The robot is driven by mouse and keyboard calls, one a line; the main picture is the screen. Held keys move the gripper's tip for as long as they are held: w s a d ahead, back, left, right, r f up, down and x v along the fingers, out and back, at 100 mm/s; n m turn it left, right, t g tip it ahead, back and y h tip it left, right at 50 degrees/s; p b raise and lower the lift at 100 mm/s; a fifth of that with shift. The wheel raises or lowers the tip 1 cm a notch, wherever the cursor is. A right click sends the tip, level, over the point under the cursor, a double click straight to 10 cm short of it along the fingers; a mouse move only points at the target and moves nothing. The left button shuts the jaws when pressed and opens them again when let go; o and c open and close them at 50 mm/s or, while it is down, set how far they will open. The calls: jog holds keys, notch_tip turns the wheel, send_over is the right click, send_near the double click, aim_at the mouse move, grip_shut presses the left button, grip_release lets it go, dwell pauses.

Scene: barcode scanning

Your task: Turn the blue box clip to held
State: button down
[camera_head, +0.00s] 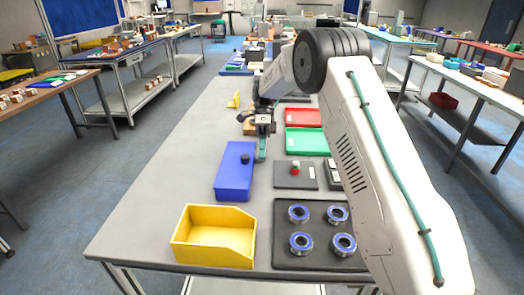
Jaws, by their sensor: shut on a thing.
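The blue box (234,180) lies lengthwise on the grey table, left of the middle. A small black knob-like part (245,158) stands on its top near the far end; it may be the clip, but its setting is too small to read. My gripper (263,134) is just beyond and to the right of the box's far end, apart from the black part. It is shut on a narrow teal-green thing (262,149) that hangs below it. The fingertips are small and partly hidden.
A yellow bin (215,240) stands at the near edge. A dark tray (286,262) holds several blue-ringed bearings.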

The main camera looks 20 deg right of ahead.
dwell(0.4)
jog(key=c, duration=1.5)
grip_release()
